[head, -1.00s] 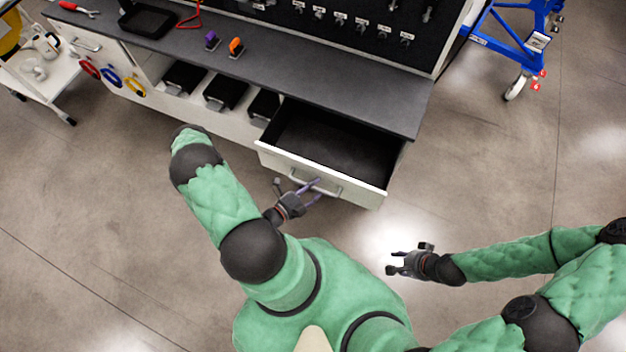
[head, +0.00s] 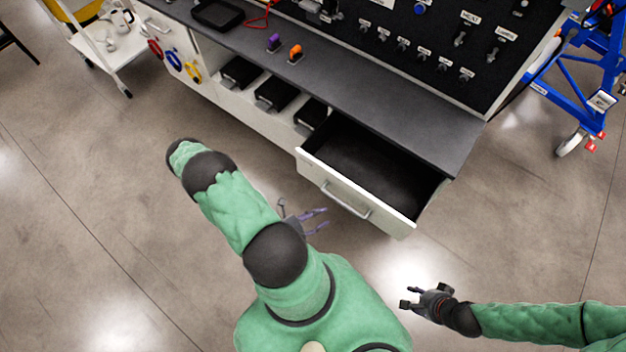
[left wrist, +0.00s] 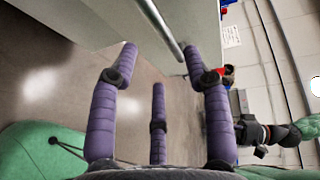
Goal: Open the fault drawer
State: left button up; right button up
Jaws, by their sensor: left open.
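The white drawer (head: 352,192) is pulled well out of the bench and looks empty inside. Its bar handle (head: 345,200) is on the front face, and the handle also shows in the left wrist view (left wrist: 160,27). My left gripper (head: 320,219) is open and empty, just left of and below the handle, apart from it in the head view. In the left wrist view its purple fingers (left wrist: 161,60) are spread, with the handle beyond the tips. My right gripper (head: 408,297) is open and empty over the floor, below the drawer's right corner.
The dark benchtop (head: 400,115) carries a purple clip (head: 274,42) and an orange clip (head: 295,54). Black bins (head: 275,92) sit on the shelf left of the drawer. A blue wheeled stand (head: 580,75) is at the right. The floor in front is clear.

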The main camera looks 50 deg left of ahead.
pick_arm(q)
jog(key=shift+v, duration=1.1)
